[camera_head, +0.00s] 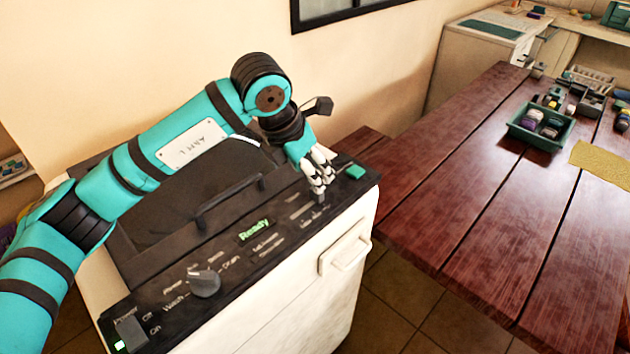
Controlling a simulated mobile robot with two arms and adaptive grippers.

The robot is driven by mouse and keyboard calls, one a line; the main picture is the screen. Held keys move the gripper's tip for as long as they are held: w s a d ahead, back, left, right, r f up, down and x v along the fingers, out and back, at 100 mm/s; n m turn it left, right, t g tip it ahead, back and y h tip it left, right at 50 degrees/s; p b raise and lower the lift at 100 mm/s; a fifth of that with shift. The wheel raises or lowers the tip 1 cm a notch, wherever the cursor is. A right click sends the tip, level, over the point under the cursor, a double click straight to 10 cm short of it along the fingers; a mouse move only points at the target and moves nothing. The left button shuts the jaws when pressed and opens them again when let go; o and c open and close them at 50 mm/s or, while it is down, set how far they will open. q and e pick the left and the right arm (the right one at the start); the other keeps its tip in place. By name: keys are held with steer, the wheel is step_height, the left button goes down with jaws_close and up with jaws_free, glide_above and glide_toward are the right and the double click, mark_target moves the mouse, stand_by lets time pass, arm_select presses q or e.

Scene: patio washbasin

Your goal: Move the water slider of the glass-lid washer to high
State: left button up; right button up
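The washer (340,290) is a white machine with a dark glass lid (190,205) and a black control panel along its front. The lid is down, partly hidden behind my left arm. A small grey slider knob (319,196) sits near the panel's right end, which I take for the water slider. Its labels are too small to read. My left gripper (319,178) points down right at this knob, its pale fingertips close together. I cannot tell whether they touch or straddle the knob. My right gripper is not in view.
The panel also has a green "Ready" display (254,230), a round dial (205,280), a power switch (131,332) with a lit green light, and a green button (355,172). A wooden table (470,190) stands right, carrying a green tray (520,133) and a yellow cloth (603,162).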

arm_select(q)
steer(key=v, duration=0.5)
steer(key=shift+s+r, duration=0.1)
steer(key=shift+r, duration=0.25)
